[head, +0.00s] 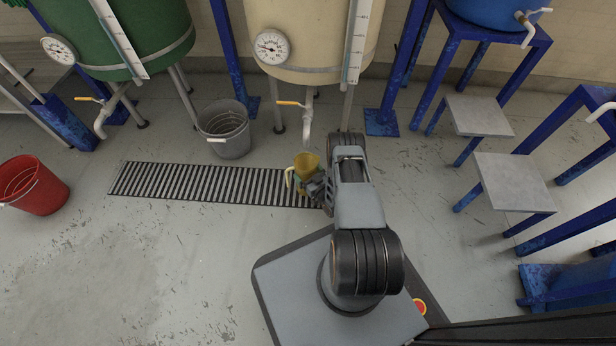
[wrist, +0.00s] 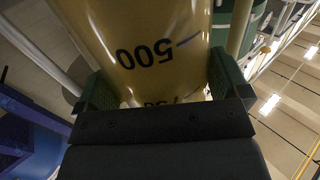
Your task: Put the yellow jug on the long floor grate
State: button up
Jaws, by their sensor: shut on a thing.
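The yellow jug (head: 306,161) is in my gripper (head: 316,184), near the right end of the long floor grate in the head view. In the wrist view the yellow jug (wrist: 150,40) fills the upper middle, with dark "500" markings upside down on its wall. The green finger pads of my gripper (wrist: 160,92) press on both sides of it. The long floor grate (head: 200,184) is a dark slatted strip in the floor, running left from below the jug. I cannot tell the jug's height above it. My arm hides the area to the right of the jug.
A grey bucket (head: 225,130) stands just behind the grate. A red bucket (head: 34,186) stands at the far left. A cream tank (head: 310,45) with a tap and a green tank (head: 125,35) stand at the back. Grey steps (head: 510,181) are at right. The left floor is open.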

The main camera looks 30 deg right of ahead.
jog(key=shift+f, duration=0.6)
jog(key=shift+r, duration=0.1)
jog(key=o, duration=0.8)
